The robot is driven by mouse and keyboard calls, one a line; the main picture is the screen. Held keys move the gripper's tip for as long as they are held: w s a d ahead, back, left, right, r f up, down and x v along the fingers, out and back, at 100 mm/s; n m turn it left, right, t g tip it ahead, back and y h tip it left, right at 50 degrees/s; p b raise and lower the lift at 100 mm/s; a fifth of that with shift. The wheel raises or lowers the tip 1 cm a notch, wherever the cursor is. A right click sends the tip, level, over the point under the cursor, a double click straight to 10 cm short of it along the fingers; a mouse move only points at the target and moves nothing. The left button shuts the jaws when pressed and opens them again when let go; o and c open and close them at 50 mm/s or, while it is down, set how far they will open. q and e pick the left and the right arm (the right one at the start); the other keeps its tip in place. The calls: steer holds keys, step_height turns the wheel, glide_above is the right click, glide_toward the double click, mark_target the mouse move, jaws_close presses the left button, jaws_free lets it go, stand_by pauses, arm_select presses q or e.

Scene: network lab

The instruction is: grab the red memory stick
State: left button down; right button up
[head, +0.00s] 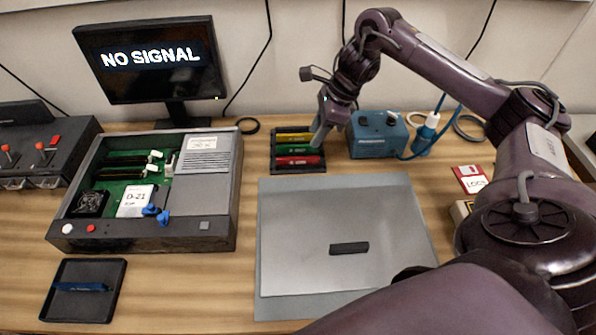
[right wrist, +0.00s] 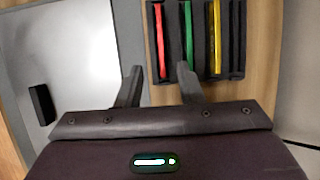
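The red memory stick (head: 297,161) lies in the nearest slot of a black rack (head: 275,168), in front of a green stick (head: 295,149) and a yellow stick (head: 294,137). In the right wrist view, the red stick (right wrist: 160,38) is leftmost, beside the green stick (right wrist: 188,35) and yellow stick (right wrist: 214,38). My right gripper (head: 320,136) is at the rack's right end. In the right wrist view, its fingers (right wrist: 158,68) are apart and empty, with the red stick's near end showing between them. My left gripper is out of view.
A grey mat (head: 410,215) with a small black bar (head: 349,248) lies before the rack. An open computer case (head: 225,200) stands left. A blue box (head: 378,135) stands close right of the rack. A black tray (head: 84,308) sits front left.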

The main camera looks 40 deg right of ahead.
mark_target(304, 157)
steer(key=x, duration=0.2)
steer(key=shift+a+f, duration=0.1)
steer(key=shift+f, duration=0.3)
steer(key=x, duration=0.3)
steer(key=p+x, duration=0.1)
steer(key=x, duration=0.1)
steer(key=shift+w+f, duration=0.1)
steer(key=shift+f, duration=0.3)
jaws_close()
